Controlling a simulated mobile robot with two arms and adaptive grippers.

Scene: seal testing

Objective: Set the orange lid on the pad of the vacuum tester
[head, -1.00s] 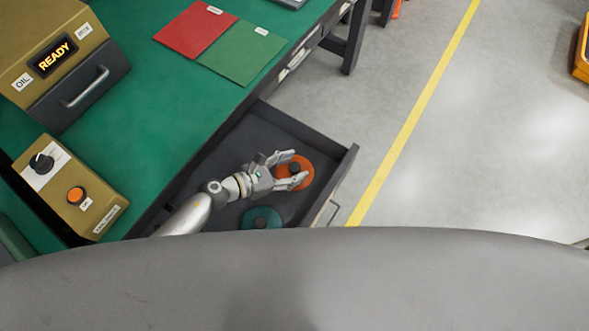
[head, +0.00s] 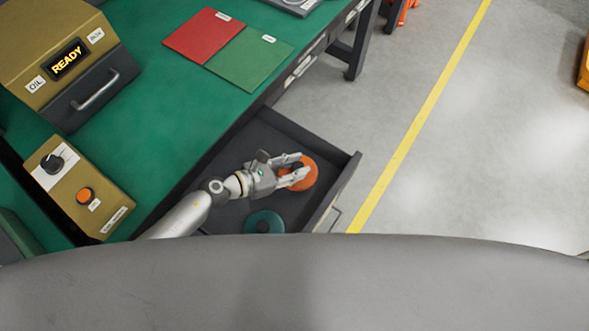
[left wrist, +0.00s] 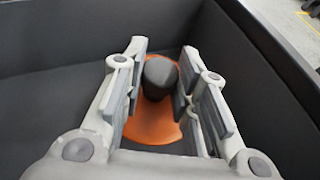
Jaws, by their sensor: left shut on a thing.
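The orange lid (head: 311,171) is a round disc with a dark knob, in the open drawer; its dark knob (left wrist: 160,72) shows in the left wrist view. My left gripper (head: 293,172) reaches over the drawer from the left, its two fingers shut on the knob from both sides. Whether the lid rests on the drawer floor or is lifted is hard to tell. The vacuum tester and its pad cannot be made out for certain. My right gripper is not in view.
A teal lid (head: 263,222) lies in the open drawer (head: 270,133) near my left arm. On the green bench stand a beige machine reading READY (head: 95,78) and a control box (head: 75,185) with an orange button. Red (head: 203,35) and green (head: 248,56) sheets lie farther back.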

